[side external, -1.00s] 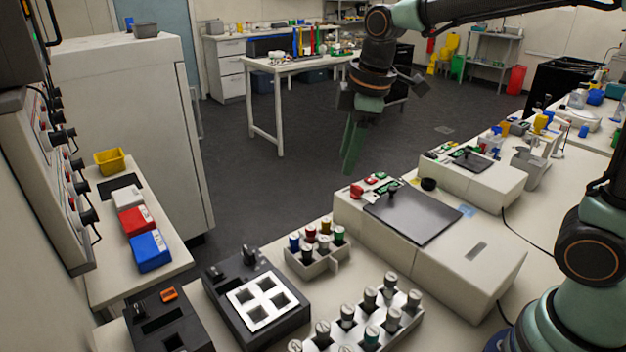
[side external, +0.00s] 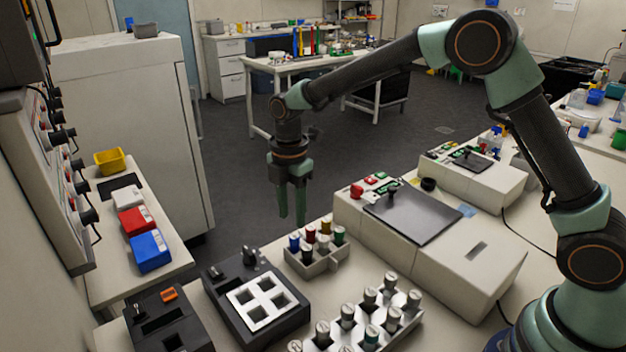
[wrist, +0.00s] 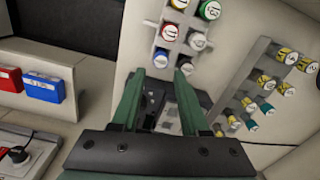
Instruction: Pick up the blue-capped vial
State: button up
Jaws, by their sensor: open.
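The blue-capped vial (side external: 294,241) stands upright in a small grey rack (side external: 325,264), in the row's left end in the side view. It also shows in the wrist view (wrist: 161,57), near the top centre, just beyond the fingertips. My gripper (side external: 292,218) points down with its green fingers apart and empty, above and behind the rack in the side view. In the wrist view my gripper (wrist: 160,73) shows a clear gap between the fingers. The vial's lower part is hidden in the rack.
Red-capped (side external: 310,232), green-capped (side external: 339,236) and other vials crowd the same rack. A black block with a white four-hole insert (side external: 262,303) is left of it, a larger vial rack (side external: 407,322) in front, and a shaker (side external: 412,216) to the right.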

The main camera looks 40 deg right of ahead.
aim_at(294, 236)
jog(key=shift+d+f, duration=0.1)
jog(key=shift+f, duration=3.45)
grip_shut()
